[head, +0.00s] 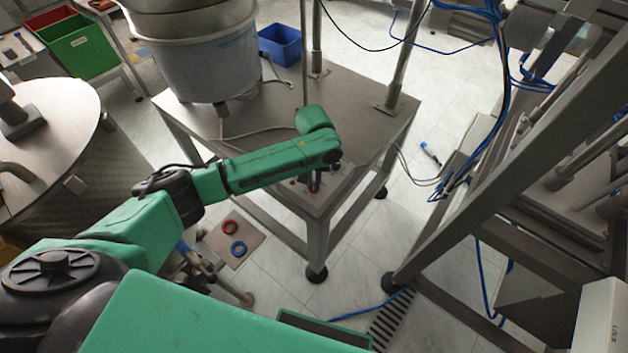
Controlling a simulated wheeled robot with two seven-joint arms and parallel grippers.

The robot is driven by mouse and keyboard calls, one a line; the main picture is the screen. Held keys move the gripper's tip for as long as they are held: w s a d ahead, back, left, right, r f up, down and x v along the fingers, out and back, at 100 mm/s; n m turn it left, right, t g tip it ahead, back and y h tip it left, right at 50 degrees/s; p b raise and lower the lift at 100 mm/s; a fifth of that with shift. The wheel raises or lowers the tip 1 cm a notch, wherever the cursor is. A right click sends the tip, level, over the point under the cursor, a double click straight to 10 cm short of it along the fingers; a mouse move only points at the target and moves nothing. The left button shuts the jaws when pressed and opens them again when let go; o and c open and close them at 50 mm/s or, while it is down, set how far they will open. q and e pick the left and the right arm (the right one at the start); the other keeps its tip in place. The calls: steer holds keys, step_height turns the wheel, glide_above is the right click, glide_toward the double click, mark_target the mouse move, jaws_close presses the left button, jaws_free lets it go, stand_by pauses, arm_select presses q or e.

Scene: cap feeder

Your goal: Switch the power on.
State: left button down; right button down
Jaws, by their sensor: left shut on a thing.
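My left arm reaches from the lower left over the metal table, with its wrist bent down at the near right corner. My left gripper (314,183) points down there, close to the table top. It is shut on a small part with a bit of red showing, which appears to be the power switch; the fingers and wrist hide most of it. I cannot tell the switch's position. My right gripper is not in view.
The metal table (372,128) carries a large feeder bowl (212,62) and upright posts. A steel frame (480,190) with blue cables stands to the right. Red (230,227) and blue (238,249) rings lie on a floor plate. A blue bin (280,45) stands behind.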

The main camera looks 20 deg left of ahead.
arm_select(q)
steer(key=shift+r+m+p, duration=0.25)
steer(key=shift+m+p, duration=0.75)
steer(key=shift+p, duration=0.1)
steer(key=m+p, duration=0.2)
steer(key=shift+m, duration=0.3)
steer(key=m+p, duration=0.1)
steer(key=m, duration=0.2)
steer(key=shift+f+m+p, duration=0.1)
steer(key=shift+m+p, duration=0.2)
steer(key=shift+p, duration=0.05)
steer(key=shift+w+m+p, duration=0.1)
steer(key=shift+m+p, duration=0.35)
steer(key=shift+m, duration=1.25)
steer(key=shift+f, duration=0.1)
steer(key=c, duration=0.9)
jaws_free()
